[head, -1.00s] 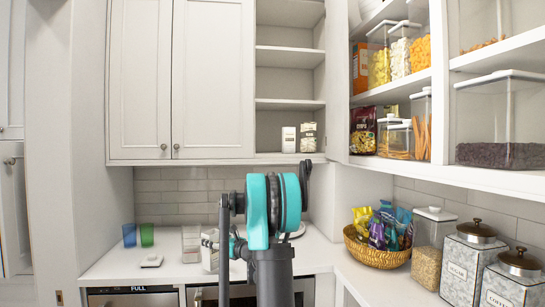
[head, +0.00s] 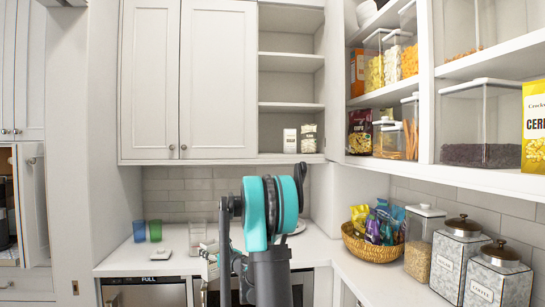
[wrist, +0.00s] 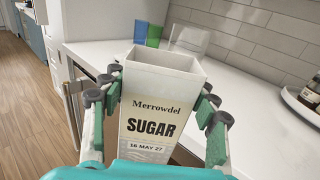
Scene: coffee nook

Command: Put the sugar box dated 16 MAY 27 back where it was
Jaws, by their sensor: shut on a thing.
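The sugar box (wrist: 158,103) is a tall white box marked "Merrowdel SUGAR" and "16 MAY 27" in the wrist view. Its open-looking top faces up and away from the camera. My gripper (wrist: 160,88) is shut on it, with a finger on either side. In the head view my arm hides most of the gripper and box. A small white box (head: 290,140) with dark print too small to read stands on the bottom shelf of the open cabinet (head: 290,107). A patterned white container (head: 308,139) stands just right of it.
A snack basket (head: 373,248) and canisters (head: 458,257) stand on the right. The upper cabinet shelves are bare.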

